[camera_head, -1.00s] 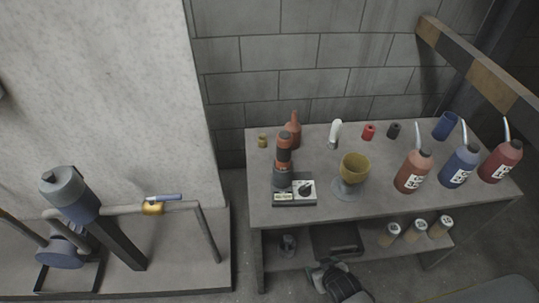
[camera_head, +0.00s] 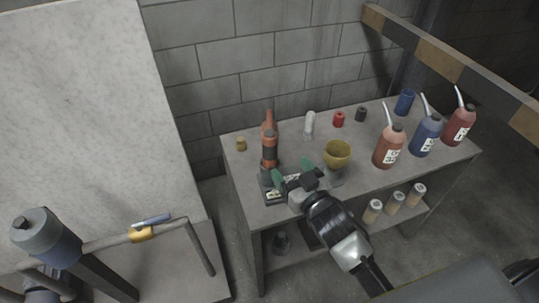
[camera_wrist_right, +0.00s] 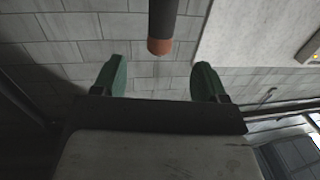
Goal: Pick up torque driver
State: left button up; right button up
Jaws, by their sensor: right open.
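The torque driver appears to be the orange-and-black cylindrical tool (camera_head: 269,148) standing upright on the left part of the workbench, at a small grey device (camera_head: 273,197). My right gripper (camera_head: 292,171), with green fingertips, is open and empty just right of the driver's lower part and partly hides the device. In the right wrist view, the open fingers (camera_wrist_right: 160,79) show with a dark cylinder with an orange end (camera_wrist_right: 161,30), likely the driver, beyond the gap between them. I cannot tell the exact distance. My left gripper is not in view.
On the workbench (camera_head: 238,173), an orange-brown bottle (camera_head: 268,117) stands behind the driver. A yellow cup (camera_head: 337,152) stands close right of my gripper. Red (camera_head: 388,147) and blue (camera_head: 426,133) spouted bottles are farther right.

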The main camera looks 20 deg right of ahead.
aim_at(273, 146)
jog(key=w, duration=0.2)
jog(key=w+a, duration=0.1)
jog(key=w, duration=0.1)
jog(key=shift+w+a+r, duration=0.1)
jog(key=shift+w+r, duration=0.1)
jog(key=shift+w, duration=0.15)
jog(key=shift+w+a+p, duration=0.25)
jog(key=shift+w+p, duration=0.05)
jog(key=shift+w, duration=1.25)
jog(key=shift+w+a+p, duration=0.2)
jog(key=shift+w+p, duration=0.1)
jog(key=shift+w, duration=1.25)
jog(key=shift+s, duration=0.1)
jog(key=shift+c, duration=0.3)
jog(key=c, duration=1)
jog(key=shift+r, duration=0.15)
jog(key=shift+c, duration=0.2)
